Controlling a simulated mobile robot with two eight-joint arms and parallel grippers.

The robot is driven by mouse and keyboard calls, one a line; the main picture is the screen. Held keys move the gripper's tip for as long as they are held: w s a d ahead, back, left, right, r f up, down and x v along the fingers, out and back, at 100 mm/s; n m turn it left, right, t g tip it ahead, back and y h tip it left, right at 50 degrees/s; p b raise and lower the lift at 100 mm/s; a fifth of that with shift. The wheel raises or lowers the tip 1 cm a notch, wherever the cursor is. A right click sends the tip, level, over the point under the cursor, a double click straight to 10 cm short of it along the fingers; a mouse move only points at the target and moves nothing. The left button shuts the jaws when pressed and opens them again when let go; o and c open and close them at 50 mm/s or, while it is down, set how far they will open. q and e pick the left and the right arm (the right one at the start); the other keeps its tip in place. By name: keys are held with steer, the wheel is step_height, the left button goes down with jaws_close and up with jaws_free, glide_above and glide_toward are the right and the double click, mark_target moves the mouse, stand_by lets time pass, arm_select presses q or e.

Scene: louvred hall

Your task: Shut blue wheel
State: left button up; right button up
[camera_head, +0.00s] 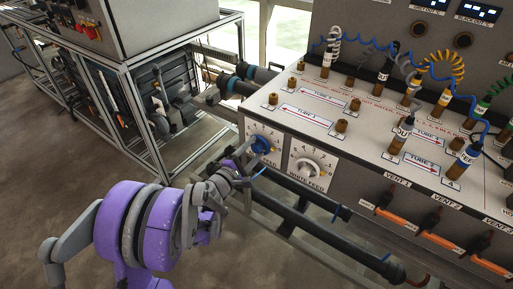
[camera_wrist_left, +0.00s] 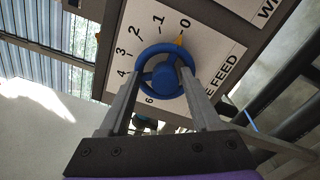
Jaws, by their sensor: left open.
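The blue wheel (camera_head: 262,144) sits on a white dial plate marked FEED, on the front of the bench. In the left wrist view the blue wheel (camera_wrist_left: 144,78) is a spoked ring with a yellow pointer (camera_wrist_left: 179,41) directed at the 0 mark. My left gripper (camera_head: 246,163) is at the wheel, its arm reaching in from the lower left. In the left wrist view my left gripper (camera_wrist_left: 160,86) is open, one finger on each side of the wheel. I cannot tell whether the fingers touch the rim. My right gripper is not in view.
A white wheel (camera_head: 307,168) on the WHITE FEED plate is close to the right. Dark pipes (camera_head: 300,205) run below the dials. Orange vent handles (camera_head: 390,218) line the bench front at the right. A metal frame (camera_head: 145,110) stands at the left; floor between is clear.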

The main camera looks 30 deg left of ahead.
mark_target(255, 150)
arm_select(q)
steer(key=shift+s+f, duration=0.15)
steer(key=shift+f, duration=0.2)
steer(key=shift+s+a+f, duration=0.15)
steer(key=shift+s, duration=0.15)
steer(key=s, duration=0.3)
steer(key=shift+s, duration=0.35)
steer(key=shift+s+a, duration=0.15)
steer(key=shift+s, duration=0.25)
steer(key=s, duration=1.1)
steer(key=shift+a, duration=0.4)
